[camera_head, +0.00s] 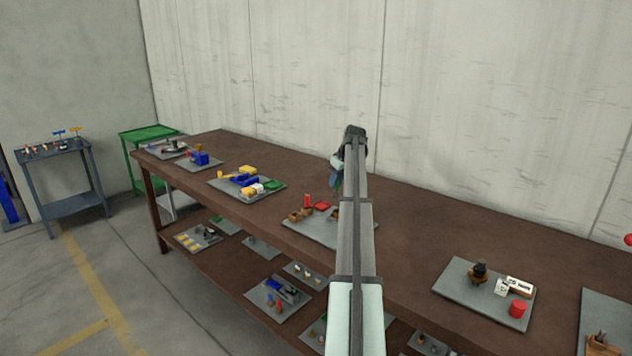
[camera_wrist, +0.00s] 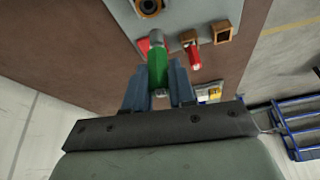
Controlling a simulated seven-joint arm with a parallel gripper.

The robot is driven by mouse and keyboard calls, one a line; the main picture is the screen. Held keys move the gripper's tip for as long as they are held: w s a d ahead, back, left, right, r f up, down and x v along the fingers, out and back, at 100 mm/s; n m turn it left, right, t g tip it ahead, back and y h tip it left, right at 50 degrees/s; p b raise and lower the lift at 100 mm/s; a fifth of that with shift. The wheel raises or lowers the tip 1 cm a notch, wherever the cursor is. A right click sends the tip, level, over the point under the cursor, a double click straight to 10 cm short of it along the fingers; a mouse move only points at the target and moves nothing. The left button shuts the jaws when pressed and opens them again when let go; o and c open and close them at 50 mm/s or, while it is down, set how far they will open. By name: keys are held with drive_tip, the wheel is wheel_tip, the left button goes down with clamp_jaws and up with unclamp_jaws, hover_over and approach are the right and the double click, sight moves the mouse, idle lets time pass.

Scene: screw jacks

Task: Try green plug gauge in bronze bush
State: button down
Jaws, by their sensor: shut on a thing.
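My gripper (camera_wrist: 157,80) is shut on the green plug gauge (camera_wrist: 158,62), which shows between the two fingers in the wrist view. In the head view my gripper (camera_head: 337,183) hangs above a grey plate, partly hidden by my arm. A bronze-brown piece with a dark round hole (camera_wrist: 149,6), which looks like the bronze bush, is on the plate at the top edge of the wrist view, partly cut off. The gauge points towards it but is apart from it in the picture. The height of the gauge above the plate is unclear.
The grey plate (camera_head: 323,229) also carries a red gauge (camera_wrist: 194,58), a red block (camera_head: 322,206) and small brown square blocks (camera_wrist: 222,32). Other plates with parts stand along the brown bench (camera_head: 420,231). Bare bench top lies right of my arm.

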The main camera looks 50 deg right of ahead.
drive_tip(key=shift+s+d+n, duration=0.15)
drive_tip(key=shift+d+n, duration=0.25)
drive_tip(key=shift+a+n+y, duration=0.15)
drive_tip(key=shift+n+y, duration=0.15)
drive_tip(key=shift+n, duration=0.2)
drive_tip(key=shift+f, duration=0.1)
drive_tip(key=shift+f, duration=2.35)
drive_tip(key=shift+s+f, duration=0.1)
drive_tip(key=shift+f, duration=0.65)
idle(0.7)
drive_tip(key=shift+r, duration=0.55)
drive_tip(key=shift+a+f, duration=0.1)
drive_tip(key=shift+f, duration=0.7)
idle(1.8)
